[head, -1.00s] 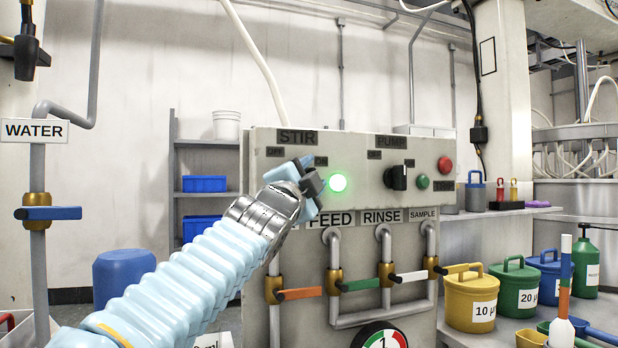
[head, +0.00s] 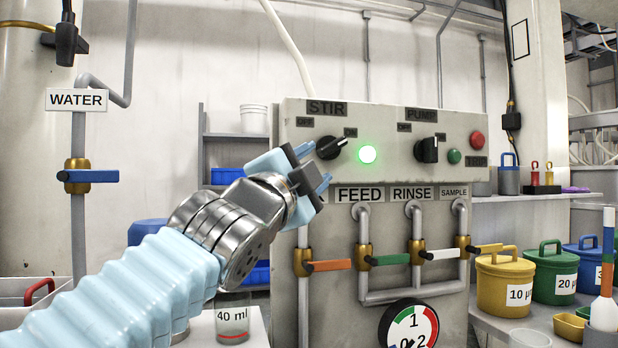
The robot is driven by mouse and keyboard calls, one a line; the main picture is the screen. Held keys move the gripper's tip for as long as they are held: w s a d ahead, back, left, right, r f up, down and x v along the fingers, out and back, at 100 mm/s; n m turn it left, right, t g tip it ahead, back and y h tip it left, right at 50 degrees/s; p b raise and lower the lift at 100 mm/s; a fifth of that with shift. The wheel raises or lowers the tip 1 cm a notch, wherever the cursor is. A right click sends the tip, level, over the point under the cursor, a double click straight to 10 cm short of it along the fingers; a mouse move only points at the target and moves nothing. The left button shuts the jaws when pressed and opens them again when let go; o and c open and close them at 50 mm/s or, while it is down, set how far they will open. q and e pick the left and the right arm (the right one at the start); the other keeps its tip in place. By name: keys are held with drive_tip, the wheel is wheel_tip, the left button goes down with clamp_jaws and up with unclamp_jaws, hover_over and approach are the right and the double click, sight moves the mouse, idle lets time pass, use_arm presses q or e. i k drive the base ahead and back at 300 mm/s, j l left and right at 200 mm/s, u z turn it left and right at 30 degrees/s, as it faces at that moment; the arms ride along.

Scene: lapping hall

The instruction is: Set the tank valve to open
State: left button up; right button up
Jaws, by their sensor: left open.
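The tank valve is most likely the one with the orange lever (head: 328,266), on a vertical pipe at the left of the panel. The label above it is mostly hidden by my gripper; only a final "K" shows. The lever lies horizontal, pointing right, across its pipe. My left gripper (head: 316,167) is open and empty, above this valve and just below left of the black STIR knob (head: 330,147). I cannot tell whether it touches the knob. My right gripper is not in view.
Green (head: 390,260) and white (head: 440,255) levers sit right of the orange one, under FEED and RINSE; a yellow one (head: 486,249) is under SAMPLE. The STIR lamp (head: 368,155) glows green. A blue WATER lever (head: 90,176) is at left. A 40 ml beaker (head: 233,318) stands below my arm.

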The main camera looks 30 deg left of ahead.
sight(329, 265)
drive_tip(key=k+l, duration=0.15)
drive_tip(key=k, duration=0.6)
drive_tip(key=k+l, duration=0.15)
drive_tip(key=k, duration=0.55)
